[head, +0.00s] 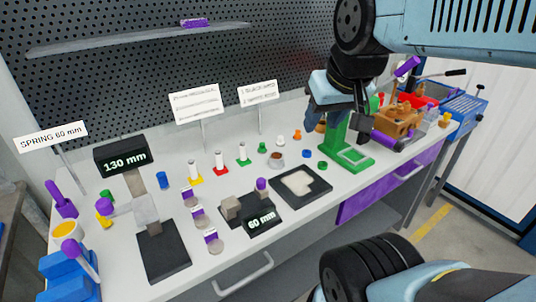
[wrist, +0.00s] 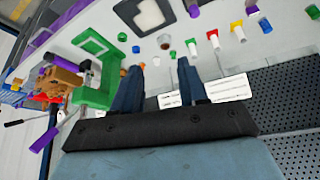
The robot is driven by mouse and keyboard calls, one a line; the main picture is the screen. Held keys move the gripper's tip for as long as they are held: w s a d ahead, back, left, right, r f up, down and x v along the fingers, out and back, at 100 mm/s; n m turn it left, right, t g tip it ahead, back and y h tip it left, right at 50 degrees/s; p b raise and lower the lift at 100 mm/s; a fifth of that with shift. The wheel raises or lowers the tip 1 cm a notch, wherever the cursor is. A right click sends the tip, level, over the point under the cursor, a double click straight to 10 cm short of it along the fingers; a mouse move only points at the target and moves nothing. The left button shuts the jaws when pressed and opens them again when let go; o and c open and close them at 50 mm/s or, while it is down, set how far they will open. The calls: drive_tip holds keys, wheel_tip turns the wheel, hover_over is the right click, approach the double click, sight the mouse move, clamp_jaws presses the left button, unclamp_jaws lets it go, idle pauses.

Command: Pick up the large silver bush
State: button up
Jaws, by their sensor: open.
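A small silver-grey round part with a brownish top (head: 277,155), which looks like the large silver bush, stands on the white bench among small coloured parts. It also shows in the wrist view as a silver cylinder (wrist: 164,42). I cannot be sure it is the large one. My gripper (head: 334,115) is open and empty, above the bench to the right of and higher than the bush. In the wrist view my gripper's two blue fingers (wrist: 157,72) stand apart, with the bush beyond their tips and nothing between them.
A green press stand (head: 345,150) stands close under my gripper. A dark tray (head: 316,190) lies in front. A green cup (head: 262,147), an orange part (head: 297,135) and a blue disc (head: 306,153) surround the bush. White sign cards (head: 257,93) stand behind.

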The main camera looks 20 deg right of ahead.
drive_tip(key=o, duration=0.3)
drive_tip(key=shift+w, duration=0.25)
drive_tip(key=o, duration=0.4)
drive_tip(key=w+f+m, duration=0.1)
drive_tip(key=w+f, duration=0.1)
drive_tip(key=w, duration=0.2)
drive_tip(key=w+f+m+h, duration=0.1)
drive_tip(key=w+f, duration=0.1)
drive_tip(key=w, duration=0.2)
drive_tip(key=w+f+g+h, duration=0.1)
drive_tip(key=w, duration=0.4)
drive_tip(key=shift+d+f+m, duration=0.15)
drive_tip(key=shift+f+m, duration=0.25)
drive_tip(key=shift+c, duration=0.2)
drive_tip(key=m, duration=0.2)
approach(277, 154)
drive_tip(key=shift+g, duration=0.3)
drive_tip(key=x, duration=0.5)
drive_tip(key=shift+w+a, duration=0.3)
drive_tip(key=shift+a, duration=0.05)
drive_tip(key=shift+d+x, duration=0.15)
drive_tip(key=shift+x, duration=1.2)
drive_tip(key=shift+d+x, duration=0.15)
drive_tip(key=shift+x, duration=1.25)
